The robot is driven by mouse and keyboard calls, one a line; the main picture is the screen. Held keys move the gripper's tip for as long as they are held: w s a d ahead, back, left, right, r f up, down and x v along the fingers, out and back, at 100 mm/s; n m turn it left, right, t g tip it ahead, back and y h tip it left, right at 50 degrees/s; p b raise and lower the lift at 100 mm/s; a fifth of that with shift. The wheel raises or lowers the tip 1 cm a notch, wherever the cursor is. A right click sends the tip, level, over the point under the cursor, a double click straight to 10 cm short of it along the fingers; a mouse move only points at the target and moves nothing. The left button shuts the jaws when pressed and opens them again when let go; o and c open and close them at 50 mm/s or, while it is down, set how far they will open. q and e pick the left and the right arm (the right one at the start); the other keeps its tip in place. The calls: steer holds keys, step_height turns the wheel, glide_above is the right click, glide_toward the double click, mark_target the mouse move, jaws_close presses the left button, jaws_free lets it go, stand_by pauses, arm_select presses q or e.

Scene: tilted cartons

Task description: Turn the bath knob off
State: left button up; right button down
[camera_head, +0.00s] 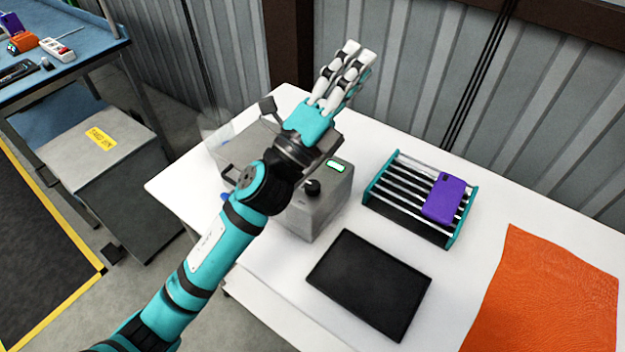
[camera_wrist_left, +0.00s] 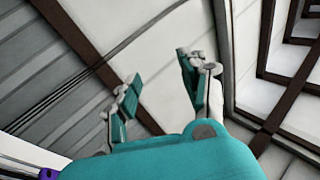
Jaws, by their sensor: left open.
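The grey box-shaped bath (camera_head: 318,208) stands on the white table, partly hidden behind my left arm. I cannot read the knob's setting. My left gripper (camera_head: 345,82) is open and empty, beyond the knob in the head view, with its fingers pointing away toward the wall. The left wrist view shows its two fingers (camera_wrist_left: 160,75) spread apart with nothing between them. My right gripper is in neither view.
A rack (camera_head: 412,200) with a purple phone-like item (camera_head: 443,198) stands right of the bath. A black flat pad (camera_head: 368,284) lies in front, and an orange sheet (camera_head: 545,295) lies at right. A corrugated wall (camera_head: 430,80) rises behind the white table (camera_head: 290,300).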

arm_select(q)
steer(key=s+d+f+m+g, duration=0.1)
steer(key=s+d+m+g, duration=0.45)
steer(key=m+g, duration=0.6)
steer(key=s+d+m+g, duration=0.5)
steer(key=d+m+g, duration=0.3)
steer(key=m, duration=0.7)
steer(key=m+t+y, duration=0.3)
steer(key=m+y, duration=0.5)
steer(key=y, duration=1)
glide_toward(313, 184)
step_height(313, 184, down, 9)
steer(key=p, duration=0.6)
steer(key=shift+w+f, duration=0.15)
steer(key=shift+f, duration=0.1)
steer(key=shift+c, duration=0.3)
